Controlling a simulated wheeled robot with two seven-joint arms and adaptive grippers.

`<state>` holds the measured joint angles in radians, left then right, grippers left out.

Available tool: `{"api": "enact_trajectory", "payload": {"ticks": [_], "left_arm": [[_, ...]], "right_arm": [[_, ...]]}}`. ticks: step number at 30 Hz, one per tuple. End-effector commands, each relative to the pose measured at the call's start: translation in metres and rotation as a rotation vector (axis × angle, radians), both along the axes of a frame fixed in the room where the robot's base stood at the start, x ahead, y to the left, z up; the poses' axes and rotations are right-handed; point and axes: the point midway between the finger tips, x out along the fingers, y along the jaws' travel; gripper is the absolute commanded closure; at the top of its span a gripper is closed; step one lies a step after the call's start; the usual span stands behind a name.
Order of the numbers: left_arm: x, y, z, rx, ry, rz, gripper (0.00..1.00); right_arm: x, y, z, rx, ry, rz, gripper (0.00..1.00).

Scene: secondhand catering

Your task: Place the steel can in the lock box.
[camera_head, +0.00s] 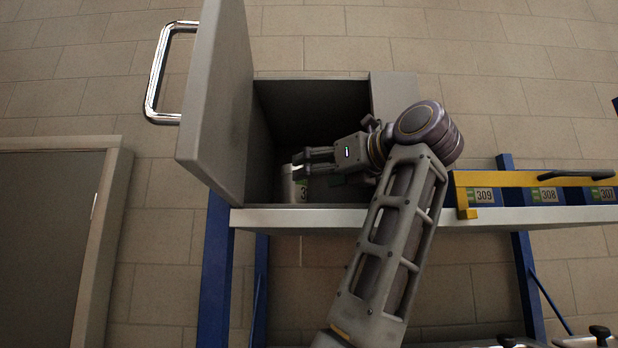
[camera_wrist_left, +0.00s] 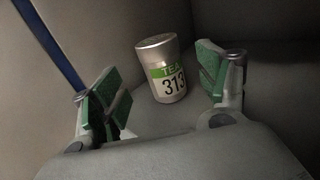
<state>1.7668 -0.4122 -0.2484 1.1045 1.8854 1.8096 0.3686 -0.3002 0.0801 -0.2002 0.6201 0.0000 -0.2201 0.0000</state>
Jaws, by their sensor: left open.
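The steel can (camera_head: 289,186) stands upright on the floor of the open lock box (camera_head: 312,105). In the left wrist view, the can (camera_wrist_left: 160,68) is silver with a green "TEA" band and the number 313. My left gripper (camera_head: 303,162) reaches into the box from the right, close above and beside the can. Its green-padded fingers (camera_wrist_left: 165,100) are spread apart in the wrist view. The can shows between and beyond them, apart from both pads. The can's right side is partly hidden in the head view. My right gripper is not in view.
The box door (camera_head: 216,100) stands open at the left with a chrome handle (camera_head: 156,75). The box sits on a shelf (camera_head: 330,217) with blue posts (camera_head: 216,265). To the right, a yellow rail (camera_head: 530,179) runs above tags 309, 308 and 307.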

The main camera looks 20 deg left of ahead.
Motion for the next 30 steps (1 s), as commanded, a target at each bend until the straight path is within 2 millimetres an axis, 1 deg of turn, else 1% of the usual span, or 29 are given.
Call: {"api": "enact_trajectory", "payload": {"ticks": [1, 6, 12, 30], "left_arm": [[-0.004, -0.005, 0.001, 0.002, -0.004, 0.001, 0.25], [-0.015, -0.021, 0.001, 0.001, -0.003, 0.002, 0.25], [-0.021, -0.031, 0.000, 0.000, -0.001, 0.002, 0.25], [-0.022, -0.033, 0.000, 0.000, -0.001, 0.001, 0.25]], "right_arm": [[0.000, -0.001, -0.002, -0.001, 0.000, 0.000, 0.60], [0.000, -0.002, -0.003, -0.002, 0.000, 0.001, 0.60], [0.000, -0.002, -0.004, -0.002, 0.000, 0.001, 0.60], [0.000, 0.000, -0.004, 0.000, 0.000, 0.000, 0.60]]}}
